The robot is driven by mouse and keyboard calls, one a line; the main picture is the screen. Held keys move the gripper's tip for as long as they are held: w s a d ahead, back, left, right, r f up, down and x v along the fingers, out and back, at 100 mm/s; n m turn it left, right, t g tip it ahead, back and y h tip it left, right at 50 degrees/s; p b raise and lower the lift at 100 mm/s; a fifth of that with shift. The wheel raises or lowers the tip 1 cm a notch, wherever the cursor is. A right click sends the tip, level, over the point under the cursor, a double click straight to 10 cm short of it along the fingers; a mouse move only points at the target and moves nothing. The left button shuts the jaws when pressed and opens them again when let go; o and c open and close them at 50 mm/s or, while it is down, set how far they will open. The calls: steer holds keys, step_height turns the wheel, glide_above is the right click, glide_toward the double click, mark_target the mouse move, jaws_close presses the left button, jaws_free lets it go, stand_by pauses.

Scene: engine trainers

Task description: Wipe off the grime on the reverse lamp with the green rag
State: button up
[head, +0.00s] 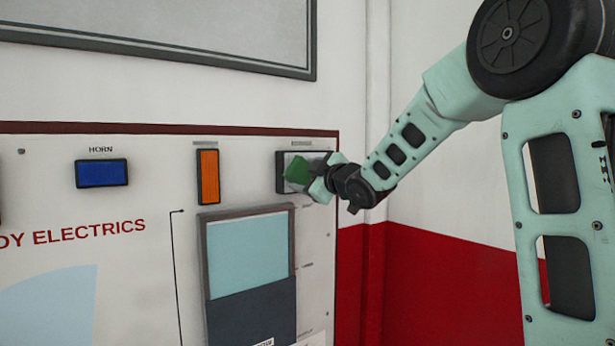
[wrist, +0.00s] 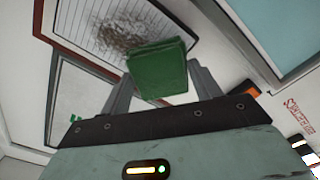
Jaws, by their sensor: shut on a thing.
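The green rag (head: 297,169) is a small folded pad held in my gripper (head: 310,176). In the wrist view the rag (wrist: 158,68) sits between the two grey fingers of my gripper (wrist: 160,85), which are shut on it. The reverse lamp (head: 283,160) is a pale rectangular lens in a dark frame at the upper right of the panel. In the wrist view the lamp (wrist: 85,22) shows a ribbed white lens with a brown grime patch (wrist: 130,28). The rag overlaps the patch's lower edge in that view. I cannot tell whether rag and lens touch.
The electrics panel (head: 150,170) carries an orange lamp (head: 208,176) left of the reverse lamp and a blue horn block (head: 102,173). A framed light-blue and dark pocket (head: 248,262) is below. A red-and-white wall (head: 440,270) stands to the right.

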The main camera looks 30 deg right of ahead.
steer(key=shift+w+a, duration=0.1)
steer(key=shift+w, duration=1)
steer(key=d+p, duration=0.2)
steer(key=d, duration=1)
steer(key=shift+w, duration=0.3)
stand_by(0.7)
steer(key=shift+a, duration=0.1)
steer(key=shift+s+a+b, duration=0.15)
steer(key=shift+a+b, duration=1.85)
steer(key=shift+a, duration=1.05)
steer(key=shift+s+a+b, duration=0.1)
steer(key=shift+a+b, duration=1.85)
steer(key=shift+a, duration=1.05)
